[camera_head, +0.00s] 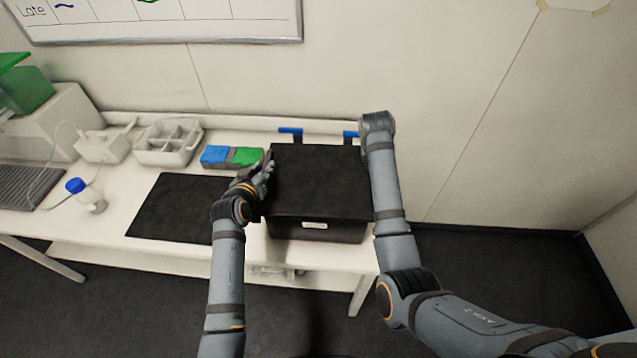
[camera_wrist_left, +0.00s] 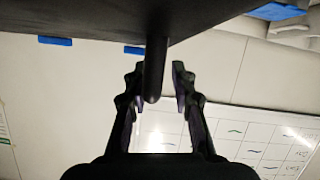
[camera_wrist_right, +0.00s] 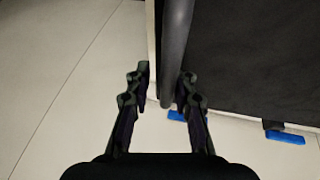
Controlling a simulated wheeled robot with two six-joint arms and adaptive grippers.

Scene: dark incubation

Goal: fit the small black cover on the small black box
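The small black cover (camera_head: 320,185) lies flat over the small black box (camera_head: 345,232), whose front with a pale label shows below it. I cannot tell whether the cover is fully seated. My left gripper (camera_head: 266,170) is at the cover's left side. In the left wrist view its fingers (camera_wrist_left: 162,78) stand on either side of a dark bar (camera_wrist_left: 154,75), with a gap on one side. My right gripper is hidden in the head view, at the cover's right side. In the right wrist view its fingers (camera_wrist_right: 166,80) straddle another dark bar (camera_wrist_right: 176,45), with a gap on one side.
A black mat (camera_head: 170,210) lies left of the box on the white table. A blue and green block (camera_head: 231,156), a grey caddy (camera_head: 167,143) and a blue-capped bottle (camera_head: 87,196) stand further left. Blue pieces (camera_head: 291,131) show behind the box. The wall is close behind.

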